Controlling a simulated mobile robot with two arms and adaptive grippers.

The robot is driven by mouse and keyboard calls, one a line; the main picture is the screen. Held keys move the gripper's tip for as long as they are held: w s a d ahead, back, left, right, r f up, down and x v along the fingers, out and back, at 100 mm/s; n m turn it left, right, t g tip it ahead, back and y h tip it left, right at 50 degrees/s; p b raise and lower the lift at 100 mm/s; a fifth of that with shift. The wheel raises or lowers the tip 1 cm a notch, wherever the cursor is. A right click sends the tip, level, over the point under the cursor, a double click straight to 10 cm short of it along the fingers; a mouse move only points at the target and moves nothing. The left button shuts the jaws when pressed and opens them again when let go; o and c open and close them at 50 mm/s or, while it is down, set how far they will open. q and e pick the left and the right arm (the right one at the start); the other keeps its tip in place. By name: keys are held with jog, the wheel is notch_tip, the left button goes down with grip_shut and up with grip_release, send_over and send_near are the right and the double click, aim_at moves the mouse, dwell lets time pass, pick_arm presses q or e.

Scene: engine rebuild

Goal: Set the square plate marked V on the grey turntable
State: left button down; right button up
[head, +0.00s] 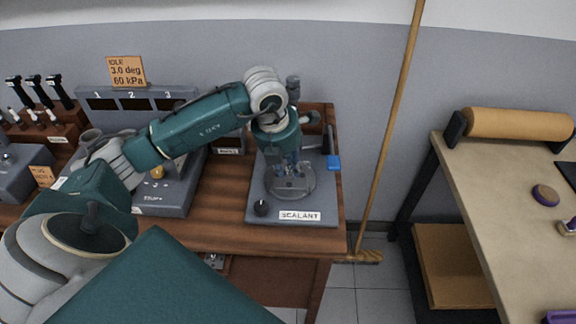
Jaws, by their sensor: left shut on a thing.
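The grey turntable (272,195) is a round disc on the grey sealant station, which stands at the right end of the wooden bench. My left gripper (288,170) points down right over it, its fingers close together. It is shut on a small grey piece (291,183), which looks like the square plate. No V can be read on it from here. The plate is on or just above the turntable; I cannot tell if it touches. My gripper and wrist hide part of both. My right gripper is not in view.
The sealant station (328,207) has a black knob (261,208) at its front and a blue-tipped part (333,162) at its right. A broom (388,140) leans on the wall beside the bench. A pale table (500,190) with a brown roll (520,124) stands at the right.

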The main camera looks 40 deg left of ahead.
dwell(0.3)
pick_arm(q)
jog(key=c, duration=1.4)
grip_release()
jog(key=shift+o, duration=0.2)
jog(key=shift+r+p, duration=2.25)
jog(key=shift+r, duration=1.5)
jog(key=shift+s+f, duration=0.1)
jog(key=shift+f, duration=0.05)
